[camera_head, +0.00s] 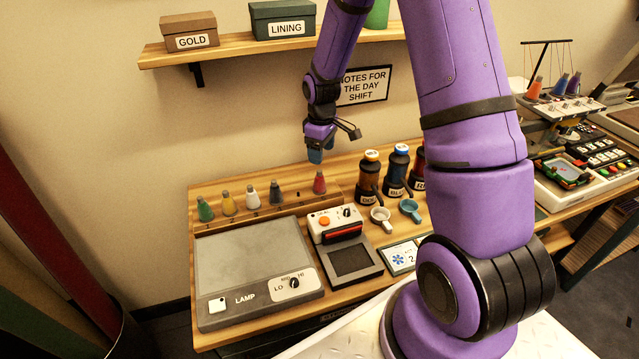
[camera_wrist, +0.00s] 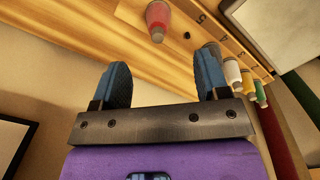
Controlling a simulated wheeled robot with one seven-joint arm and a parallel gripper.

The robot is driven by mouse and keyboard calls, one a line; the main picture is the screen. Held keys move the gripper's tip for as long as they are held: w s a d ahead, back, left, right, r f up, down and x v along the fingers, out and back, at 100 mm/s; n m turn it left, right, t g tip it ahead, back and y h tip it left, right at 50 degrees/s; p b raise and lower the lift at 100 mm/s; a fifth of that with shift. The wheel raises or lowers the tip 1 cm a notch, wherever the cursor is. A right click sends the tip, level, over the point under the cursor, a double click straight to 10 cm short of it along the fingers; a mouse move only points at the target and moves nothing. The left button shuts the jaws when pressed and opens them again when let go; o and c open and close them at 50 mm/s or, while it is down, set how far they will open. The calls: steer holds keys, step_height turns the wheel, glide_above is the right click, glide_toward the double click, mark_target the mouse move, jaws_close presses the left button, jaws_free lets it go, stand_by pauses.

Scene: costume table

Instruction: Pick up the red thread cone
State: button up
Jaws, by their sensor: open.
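The red thread cone (camera_head: 319,183) stands upright on the wooden rack at the back of the table, at the right end of a row of cones. It also shows in the wrist view (camera_wrist: 158,20), near the top edge, beyond my fingertips. My gripper (camera_head: 318,152) is above the red cone in the head view and does not touch it. In the wrist view my gripper (camera_wrist: 162,82) has its two blue fingers spread wide, with nothing between them.
A lamp panel (camera_head: 255,268) and a control box (camera_head: 336,224) lie in front. A shelf (camera_head: 240,52) hangs above.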

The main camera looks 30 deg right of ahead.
mark_target(319, 171)
step_height(319, 171, down, 6)
steer(key=shift+r, duration=0.1)
steer(key=shift+w+f, duration=0.25)
steer(key=shift+f, duration=1.05)
steer(key=shift+w+f, duration=0.25)
steer(key=shift+f, duration=1)
steer(key=c, duration=1)
